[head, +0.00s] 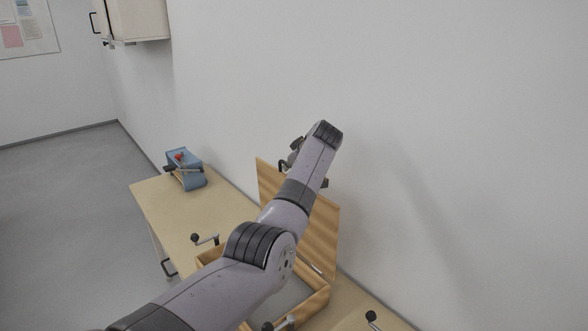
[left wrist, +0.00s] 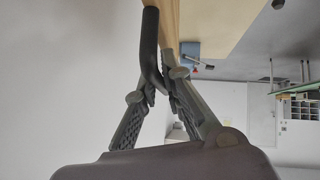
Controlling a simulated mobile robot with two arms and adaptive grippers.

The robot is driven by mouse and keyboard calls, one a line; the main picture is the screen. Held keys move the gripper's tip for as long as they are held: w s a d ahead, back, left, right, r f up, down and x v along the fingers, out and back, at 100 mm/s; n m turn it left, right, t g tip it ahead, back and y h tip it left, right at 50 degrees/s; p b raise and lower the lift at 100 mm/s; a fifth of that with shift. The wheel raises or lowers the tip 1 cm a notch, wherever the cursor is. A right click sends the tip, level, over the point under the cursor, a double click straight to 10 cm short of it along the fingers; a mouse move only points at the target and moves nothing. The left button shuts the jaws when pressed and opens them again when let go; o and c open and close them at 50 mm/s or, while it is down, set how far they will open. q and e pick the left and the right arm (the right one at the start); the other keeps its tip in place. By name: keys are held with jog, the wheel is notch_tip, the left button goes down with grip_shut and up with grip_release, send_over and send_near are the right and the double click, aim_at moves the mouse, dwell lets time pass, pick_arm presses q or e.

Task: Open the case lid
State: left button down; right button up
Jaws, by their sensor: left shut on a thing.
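The wooden case (head: 322,303) sits on the table, with its lid (head: 328,232) standing up steeply at the wall side. My left arm crosses in front of the case and hides much of it and part of the lid. My left gripper (head: 291,158) is at the lid's upper edge, partly hidden by the arm. In the left wrist view its fingers (left wrist: 158,90) are shut on a black bent handle (left wrist: 150,45) beside the lid's wooden edge (left wrist: 172,22). The case's inside is only partly seen, with a grey floor. My right gripper is out of view.
The pale table (head: 165,205) runs along the white wall. A blue device (head: 187,180) with a red knob stands at its far end. Black-knobbed cranks (head: 205,239) stick up near the case. A wall cabinet (head: 137,20) hangs at upper left. Free floor lies left.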

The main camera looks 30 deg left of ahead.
pick_arm(q)
jog(key=shift+w, duration=0.1)
dwell(0.3)
jog(key=c, duration=1.7)
grip_release()
jog(key=v, duration=1.2)
